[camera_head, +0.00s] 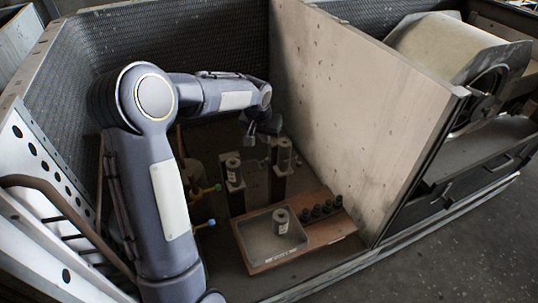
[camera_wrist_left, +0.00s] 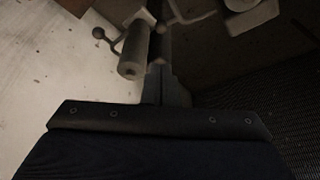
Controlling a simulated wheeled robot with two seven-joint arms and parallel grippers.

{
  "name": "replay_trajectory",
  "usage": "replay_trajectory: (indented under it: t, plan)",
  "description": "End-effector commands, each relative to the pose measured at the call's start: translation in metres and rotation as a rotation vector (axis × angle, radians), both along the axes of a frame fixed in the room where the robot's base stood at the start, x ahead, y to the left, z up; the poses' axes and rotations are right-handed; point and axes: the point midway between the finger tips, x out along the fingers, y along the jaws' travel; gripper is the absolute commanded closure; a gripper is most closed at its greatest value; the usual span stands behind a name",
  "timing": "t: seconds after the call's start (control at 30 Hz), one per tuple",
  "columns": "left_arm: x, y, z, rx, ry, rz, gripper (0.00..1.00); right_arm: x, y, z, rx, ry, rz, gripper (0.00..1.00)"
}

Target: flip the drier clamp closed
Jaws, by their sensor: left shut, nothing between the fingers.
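Two black stands stand on the housing floor in the head view. Each carries a grey cylinder with a pale label: the left cylinder (camera_head: 233,171) and the right cylinder (camera_head: 283,153). My left gripper (camera_head: 250,139) is low, just above and between them, and shut with nothing in it. In the left wrist view, a grey cylinder (camera_wrist_left: 134,52) with a ball-ended lever (camera_wrist_left: 98,33) lies close ahead of dark shut fingers (camera_wrist_left: 163,88). Which part is the drier clamp, how it stands, and whether the gripper touches it, I cannot tell. My right gripper is not in view.
A grey tray (camera_head: 249,245) holding another labelled cylinder (camera_head: 281,220) sits on a brown board (camera_head: 325,232) with several black knobs. A tall pale panel (camera_head: 365,100) rises at the right. Small yellow and blue-tipped fittings (camera_head: 207,190) stick out at the left, near my arm.

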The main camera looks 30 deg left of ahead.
Motion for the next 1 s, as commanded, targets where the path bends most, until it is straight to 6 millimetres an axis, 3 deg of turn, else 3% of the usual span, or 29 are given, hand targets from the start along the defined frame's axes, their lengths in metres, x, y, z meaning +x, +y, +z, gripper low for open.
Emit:
replay_trajectory:
  t: [0.27,0.7,1.0]
  plan:
    - [0.001,0.0,-0.004,-0.001,0.002,0.0,1.0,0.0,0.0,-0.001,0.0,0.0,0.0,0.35]
    - [0.025,0.003,-0.073,-0.001,0.003,-0.001,1.0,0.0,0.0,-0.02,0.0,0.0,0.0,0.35]
    - [0.033,0.004,-0.093,-0.001,0.0,-0.001,1.0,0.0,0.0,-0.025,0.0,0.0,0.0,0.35]
